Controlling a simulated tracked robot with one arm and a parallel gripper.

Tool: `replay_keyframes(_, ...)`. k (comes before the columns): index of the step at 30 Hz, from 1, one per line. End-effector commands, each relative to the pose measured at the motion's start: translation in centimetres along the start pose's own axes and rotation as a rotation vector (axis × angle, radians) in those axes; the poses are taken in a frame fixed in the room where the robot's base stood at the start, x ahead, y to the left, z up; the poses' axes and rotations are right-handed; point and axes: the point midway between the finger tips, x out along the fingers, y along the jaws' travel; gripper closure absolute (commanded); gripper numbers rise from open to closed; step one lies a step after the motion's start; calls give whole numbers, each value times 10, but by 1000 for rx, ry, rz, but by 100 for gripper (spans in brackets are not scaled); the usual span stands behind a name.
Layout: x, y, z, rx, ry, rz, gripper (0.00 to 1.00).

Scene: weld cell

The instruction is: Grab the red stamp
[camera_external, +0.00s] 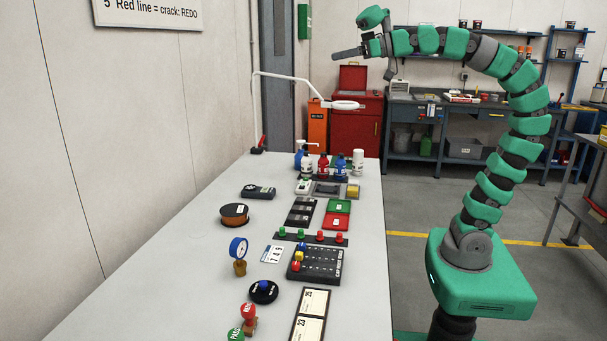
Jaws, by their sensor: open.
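The red stamp (249,313) stands on the white table near its front edge, with a round red top and a brownish lower part. A green stamp (236,334) marked PASS stands just in front of it, cut off by the bottom of the picture. My gripper (341,54) is open and empty, held high above the far end of the table, pointing left. It is far from the red stamp and touches nothing.
A black round thing with a blue knob (264,291) sits behind the red stamp. Number cards (311,314) lie to its right, and a gauge (238,250) stands further back. A lamp arm (300,78) reaches over the far end. The table's left side is clear.

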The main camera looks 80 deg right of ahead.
Motion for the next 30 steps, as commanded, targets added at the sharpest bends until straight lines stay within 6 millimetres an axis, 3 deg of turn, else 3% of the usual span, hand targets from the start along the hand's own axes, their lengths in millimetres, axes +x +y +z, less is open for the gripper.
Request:
replay_keyframes(4,31,-19,23,-16,-20,-48,46)
replay_keyframes(7,74,-52,59,-42,-43,-123,46)
replay_keyframes(12,142,-141,147,-105,-87,-291,46)
replay_keyframes(15,166,-201,205,-142,-106,-394,46)
replay_keyframes(18,175,-261,269,-179,-129,-501,46)
replay_keyframes(21,172,-314,324,-207,-141,-597,46)
replay_keyframes(24,162,-353,367,-225,-149,-672,46)
replay_keyframes(27,153,-378,395,-235,-156,-721,46)
replay_keyframes(30,148,-389,408,-239,-156,-745,46)
